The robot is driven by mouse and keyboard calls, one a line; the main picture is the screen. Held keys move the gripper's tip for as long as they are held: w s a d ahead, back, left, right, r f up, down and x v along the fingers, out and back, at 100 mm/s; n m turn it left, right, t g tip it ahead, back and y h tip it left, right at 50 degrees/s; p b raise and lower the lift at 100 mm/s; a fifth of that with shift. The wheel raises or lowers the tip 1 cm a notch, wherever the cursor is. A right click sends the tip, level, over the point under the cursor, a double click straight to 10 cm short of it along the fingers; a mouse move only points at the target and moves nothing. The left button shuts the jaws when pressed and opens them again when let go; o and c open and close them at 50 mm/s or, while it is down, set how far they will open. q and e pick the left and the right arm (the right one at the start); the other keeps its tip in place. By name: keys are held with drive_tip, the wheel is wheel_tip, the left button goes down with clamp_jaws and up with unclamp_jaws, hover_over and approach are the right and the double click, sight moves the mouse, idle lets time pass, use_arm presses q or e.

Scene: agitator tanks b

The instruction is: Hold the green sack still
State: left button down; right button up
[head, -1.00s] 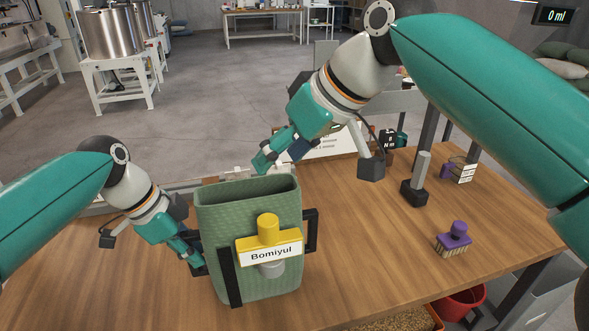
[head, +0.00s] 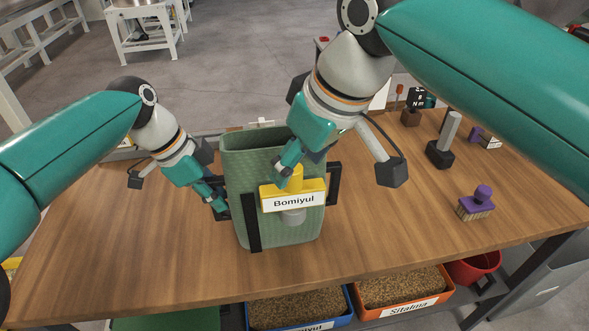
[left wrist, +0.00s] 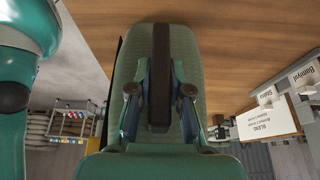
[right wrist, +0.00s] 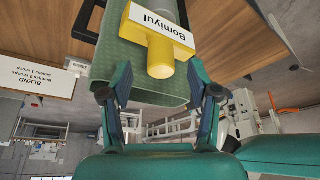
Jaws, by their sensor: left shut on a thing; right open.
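The green sack (head: 243,172) stands upright on the wooden table with its top open. Black handles are on its sides, and a yellow fitting (head: 315,188) labelled "Bomiyul" is on its front. My left gripper (head: 222,208) is shut on the sack's left black handle (left wrist: 160,55), and the left wrist view shows the fingers on either side of it. My right gripper (head: 284,174) is open at the yellow fitting's top, partly hiding it. The right wrist view shows the yellow knob (right wrist: 160,58) ahead, between the spread fingers; whether they touch it I cannot tell.
A purple brush (head: 477,204) and a grey post on a black base (head: 441,150) stand on the table's right side. Below the front edge are grain bins, one blue (head: 290,312) and one orange (head: 402,288), and a red bucket (head: 474,268). The table's left front is clear.

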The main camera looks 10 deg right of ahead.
sight(296, 170)
drive_tip(key=shift+x, duration=1.7)
clamp_jaws()
drive_tip(key=shift+r, duration=0.4)
drive_tip(key=shift+r, duration=0.25)
drive_tip(key=c, duration=0.7)
unclamp_jaws()
drive_tip(key=shift+c, duration=0.2)
clamp_jaws()
